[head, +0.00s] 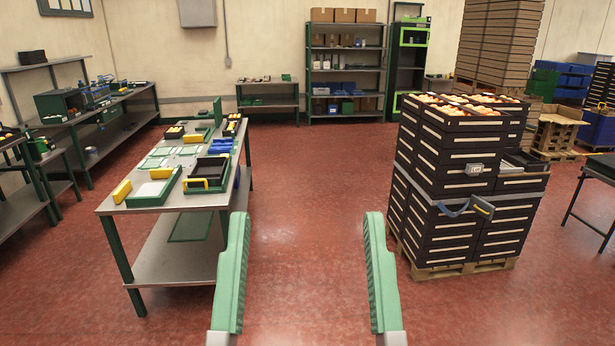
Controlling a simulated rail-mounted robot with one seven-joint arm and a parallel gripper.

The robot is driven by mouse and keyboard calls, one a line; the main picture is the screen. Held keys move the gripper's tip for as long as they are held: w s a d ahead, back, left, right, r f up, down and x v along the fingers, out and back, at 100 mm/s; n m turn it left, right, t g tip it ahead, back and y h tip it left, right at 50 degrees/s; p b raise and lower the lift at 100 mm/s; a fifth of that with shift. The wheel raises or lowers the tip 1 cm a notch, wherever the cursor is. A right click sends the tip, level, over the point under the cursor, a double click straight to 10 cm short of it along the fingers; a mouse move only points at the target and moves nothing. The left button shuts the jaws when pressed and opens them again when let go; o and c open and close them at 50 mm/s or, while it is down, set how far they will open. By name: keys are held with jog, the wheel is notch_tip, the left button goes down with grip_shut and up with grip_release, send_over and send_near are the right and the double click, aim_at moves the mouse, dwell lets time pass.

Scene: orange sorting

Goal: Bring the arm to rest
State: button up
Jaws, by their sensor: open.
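My gripper (307,218) shows at the bottom middle of the head view. Its two green ridged fingers stand wide apart, one on each side of the aisle. Nothing is between them but the red floor (305,280) seen beyond. The rest of my arm is out of view. The left finger overlaps the front right part of the workbench in the picture, and the right finger is just left of the crate stack; I see no contact with either.
A metal workbench (150,206) with trays stands left. A pallet stack of dark crates (447,190), orange items on top, stands right. Shelving (345,70) and a small table (268,84) line the back wall. The aisle between is clear. A dark-topped table (600,168) stands far right.

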notch_tip(320, 180, up, 27)
jog(key=p, duration=2.3)
jog(key=shift+p, duration=0.4)
jog(key=shift+a+f, duration=0.1)
jog(key=shift+c, duration=0.2)
